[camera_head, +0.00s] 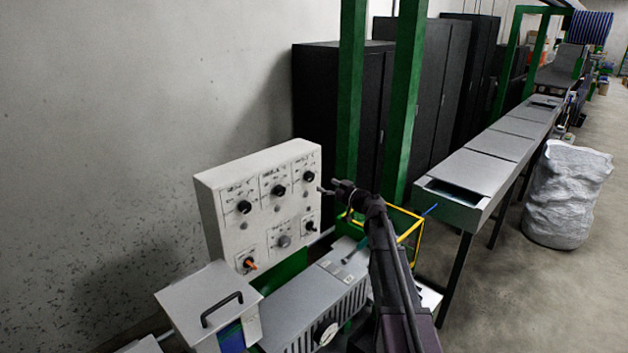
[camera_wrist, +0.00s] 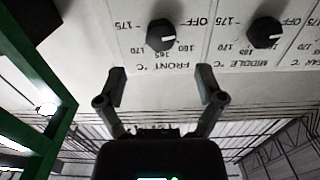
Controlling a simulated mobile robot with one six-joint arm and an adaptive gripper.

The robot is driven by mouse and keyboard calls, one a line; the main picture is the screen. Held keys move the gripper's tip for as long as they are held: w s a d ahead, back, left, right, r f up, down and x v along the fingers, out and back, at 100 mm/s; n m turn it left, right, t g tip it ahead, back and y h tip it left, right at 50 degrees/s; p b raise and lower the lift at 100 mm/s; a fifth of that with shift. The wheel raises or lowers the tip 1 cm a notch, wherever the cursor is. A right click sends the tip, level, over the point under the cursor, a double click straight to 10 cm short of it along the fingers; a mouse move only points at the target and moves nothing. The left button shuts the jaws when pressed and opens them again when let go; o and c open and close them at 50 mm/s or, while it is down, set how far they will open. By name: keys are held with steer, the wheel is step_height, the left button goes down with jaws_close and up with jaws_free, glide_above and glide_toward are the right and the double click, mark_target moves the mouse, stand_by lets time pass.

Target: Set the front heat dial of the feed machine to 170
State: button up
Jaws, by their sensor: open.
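The white control panel (camera_head: 222,200) carries three black dials in its upper row. The front heat dial (camera_head: 308,176) is the right one, nearest my gripper (camera_head: 327,187). In the wrist view, where the ceiling is at the bottom, the front dial (camera_wrist: 160,36) sits above the "FRONT °C" label. Its white mark points right, towards the 160 and OFF side; the exact reading is unclear. The 170 print is at its lower left. My gripper (camera_wrist: 161,77) is open and empty, its fingers apart on either side of the dial's line, not touching it.
The middle dial (camera_wrist: 265,33) sits right beside the front dial in the wrist view. Green posts (camera_head: 405,100) stand just right of the panel. Lower knobs, one orange (camera_head: 249,263), sit below. A grey machine housing (camera_head: 310,305) lies beneath, and a yellow frame (camera_head: 410,228) is beside my arm.

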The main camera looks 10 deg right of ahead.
mark_target(312, 178)
steer(key=shift+x, duration=3.45)
steer(key=c, duration=1.2)
steer(key=shift+o, duration=0.2)
steer(key=shift+d, duration=0.2)
steer(key=shift+a, duration=0.1)
